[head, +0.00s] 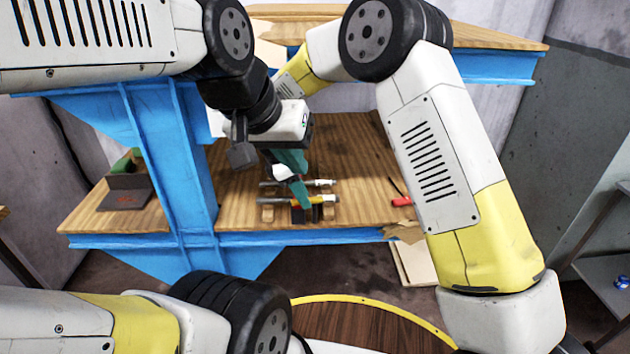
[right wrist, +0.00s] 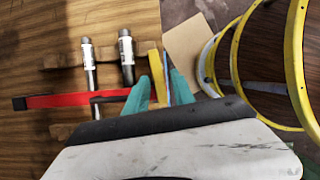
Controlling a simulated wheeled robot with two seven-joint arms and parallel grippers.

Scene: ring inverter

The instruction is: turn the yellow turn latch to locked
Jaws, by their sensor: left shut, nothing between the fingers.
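In the right wrist view a yellow piece (right wrist: 154,60) shows between and just beyond the fingertips. My right gripper (head: 302,196) is low over the front of the shelf; in the right wrist view its teal fingers (right wrist: 160,90) stand apart, and I see no clear grip. The latch's exact angle is hard to tell.
Two grey rods with white labels (right wrist: 87,60) lie on wooden supports (right wrist: 62,56). A red bar with a black end (right wrist: 60,101) crosses beside them. A red object (head: 401,202) lies at the shelf's right. A blue upright (head: 165,150) stands left of my grippers. The shelf's back is clear.

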